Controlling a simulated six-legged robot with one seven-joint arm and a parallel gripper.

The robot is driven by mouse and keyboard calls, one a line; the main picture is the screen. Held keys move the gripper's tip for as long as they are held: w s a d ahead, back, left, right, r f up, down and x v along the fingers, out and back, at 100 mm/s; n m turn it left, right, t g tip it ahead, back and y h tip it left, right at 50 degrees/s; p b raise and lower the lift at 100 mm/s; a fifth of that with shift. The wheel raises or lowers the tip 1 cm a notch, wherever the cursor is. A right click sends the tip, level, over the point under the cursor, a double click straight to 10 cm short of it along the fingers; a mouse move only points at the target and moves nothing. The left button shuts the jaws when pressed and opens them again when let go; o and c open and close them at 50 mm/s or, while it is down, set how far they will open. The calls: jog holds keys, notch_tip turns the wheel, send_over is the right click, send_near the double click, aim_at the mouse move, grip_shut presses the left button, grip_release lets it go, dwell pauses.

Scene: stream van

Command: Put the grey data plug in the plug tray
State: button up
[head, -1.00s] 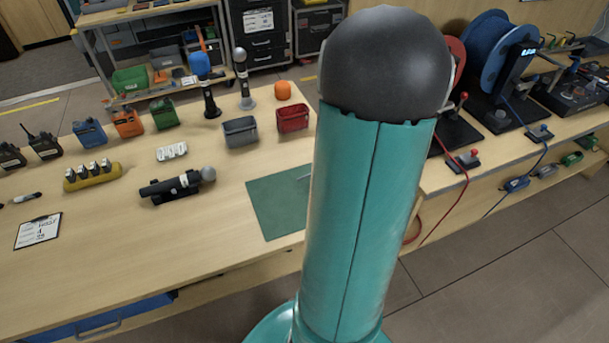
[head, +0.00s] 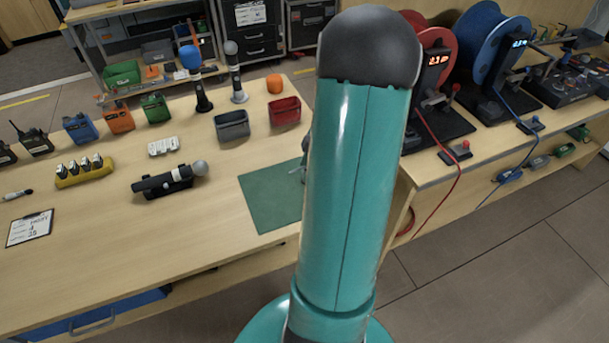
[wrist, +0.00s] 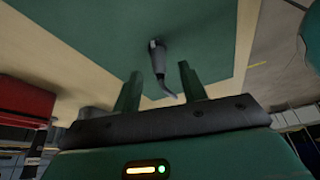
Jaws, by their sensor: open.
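The grey data plug (wrist: 157,57) lies on the green mat (wrist: 105,25) in the wrist view, with a thin grey tail curving toward my gripper. My gripper (wrist: 160,88) is open and empty, its two green fingers apart near the tail end. I cannot tell whether the tail lies between the fingers or below them. In the head view my arm covers the right part of the mat (head: 265,200), and the plug is not clearly seen there. A grey open bin (head: 232,125) and a red open bin (head: 285,111) stand behind the mat; no label shows which is the plug tray.
A microphone (head: 168,182) rests in a black cradle left of the mat. A yellow holder (head: 85,172), radios and upright microphones stand farther left and back. An orange foam ball (head: 274,83) sits behind the bins. Cable reels (head: 495,55) fill the right bench.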

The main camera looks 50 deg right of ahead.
jog(key=shift+x, duration=1.25)
grip_shut()
jog(key=shift+r, duration=0.15)
jog(key=shift+r, duration=0.55)
jog(key=s+a+r, duration=0.2)
jog(key=a+r, duration=0.3)
jog(key=a, duration=0.1)
jog(key=s+a+r, duration=0.3)
jog(key=a+r, duration=0.3)
jog(key=a, duration=0.1)
jog(key=shift+s+r, duration=0.3)
